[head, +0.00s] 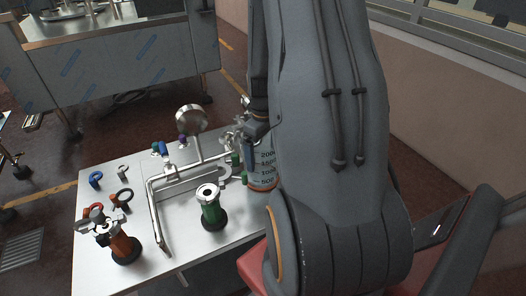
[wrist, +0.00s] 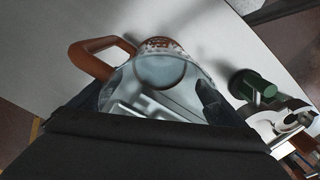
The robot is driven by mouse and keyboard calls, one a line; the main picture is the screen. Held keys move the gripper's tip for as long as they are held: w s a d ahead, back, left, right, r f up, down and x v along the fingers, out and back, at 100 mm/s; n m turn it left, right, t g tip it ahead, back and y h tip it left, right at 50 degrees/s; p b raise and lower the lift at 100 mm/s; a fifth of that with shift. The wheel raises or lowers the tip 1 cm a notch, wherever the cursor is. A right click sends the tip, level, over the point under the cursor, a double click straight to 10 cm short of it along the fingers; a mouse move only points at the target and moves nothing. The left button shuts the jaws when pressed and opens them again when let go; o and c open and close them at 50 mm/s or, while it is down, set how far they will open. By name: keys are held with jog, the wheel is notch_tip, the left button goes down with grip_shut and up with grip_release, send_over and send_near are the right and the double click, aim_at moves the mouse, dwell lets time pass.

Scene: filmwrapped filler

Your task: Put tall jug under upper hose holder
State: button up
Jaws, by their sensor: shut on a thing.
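The tall jug (head: 263,172) is clear with dark volume marks and an orange-brown base band. In the head view it is at the right side of the metal table, partly hidden by my arm. In the wrist view I look down into the jug (wrist: 160,72), with its orange-brown handle (wrist: 100,58) at upper left. My gripper (head: 256,128) is shut on the jug near its top; a dark finger shows at the right of the rim in the wrist view. Whether the base touches the table is unclear. I cannot tell which fitting is the upper hose holder.
A bent metal pipe frame (head: 153,212) with a round gauge-like disc (head: 191,119) stands left of the jug. A green stand (head: 213,213) and an orange stand (head: 122,244) are at the table's front. Small rings and fittings lie at left. A steel bench (head: 120,62) stands behind.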

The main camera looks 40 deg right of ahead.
jog(key=o, duration=0.8)
notch_tip(320, 180, up, 12)
jog(key=b, duration=0.2)
jog(key=shift+b, duration=0.35)
jog(key=shift+m+t, duration=0.3)
jog(key=shift+m, duration=0.2)
jog(key=a, duration=1.3)
jog(key=shift+s+a, duration=0.2)
jog(key=shift+s, duration=0.05)
jog(key=shift+m+t, duration=0.3)
jog(key=shift+m, duration=0.5)
jog(key=s+a, duration=0.1)
jog(key=a, duration=0.2)
jog(key=s+a, duration=0.2)
jog(key=a, duration=0.2)
jog(key=s+a+f, duration=0.1)
jog(key=a, duration=0.2)
jog(key=shift+s+a, duration=0.3)
